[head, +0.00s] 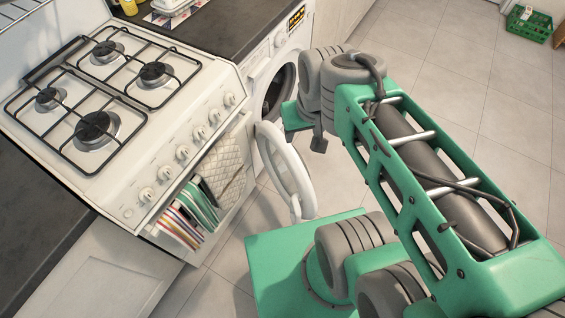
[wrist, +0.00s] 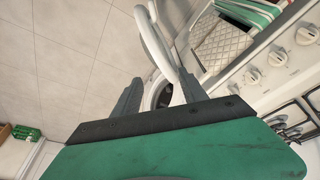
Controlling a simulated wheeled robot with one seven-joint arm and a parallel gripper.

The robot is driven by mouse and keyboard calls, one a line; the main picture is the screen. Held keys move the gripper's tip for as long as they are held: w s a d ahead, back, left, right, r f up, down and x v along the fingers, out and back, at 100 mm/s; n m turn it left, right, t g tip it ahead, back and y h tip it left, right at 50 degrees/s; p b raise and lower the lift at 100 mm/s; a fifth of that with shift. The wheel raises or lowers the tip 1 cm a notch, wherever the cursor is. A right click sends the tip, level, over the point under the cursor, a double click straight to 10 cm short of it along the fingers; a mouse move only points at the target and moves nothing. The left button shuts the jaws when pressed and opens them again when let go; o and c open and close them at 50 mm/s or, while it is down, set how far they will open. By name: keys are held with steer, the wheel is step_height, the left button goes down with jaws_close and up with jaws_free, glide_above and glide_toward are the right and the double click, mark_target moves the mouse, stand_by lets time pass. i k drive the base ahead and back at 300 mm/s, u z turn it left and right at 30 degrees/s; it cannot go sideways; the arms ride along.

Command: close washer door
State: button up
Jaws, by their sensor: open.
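The white washer (head: 255,70) stands under the counter right of the stove. Its round white door (head: 285,172) hangs wide open towards the stove side, and the dark drum opening is partly visible. In the wrist view the white door rim (wrist: 155,42) reaches down from the top to near the fingertips. My gripper (wrist: 160,76) is open, with its two dark fingers apart and no object held. The door's lower end shows near the right finger; I cannot tell whether they touch. In the head view my arm's wrist is beside the washer opening, above the door, and hides part of the washer.
The white stove (head: 165,130) has several knobs, and striped towels (head: 190,212) and a quilted cloth (head: 225,165) hang on its front, close to the door. A green crate (head: 528,24) lies far right. The tiled floor (head: 455,90) right of my arm is clear.

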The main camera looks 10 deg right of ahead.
mark_target(306, 210)
steer(key=u, duration=0.55)
steer(key=k, duration=1.3)
steer(key=u, duration=0.6)
steer(key=i, duration=1.15)
steer(key=u, duration=0.65)
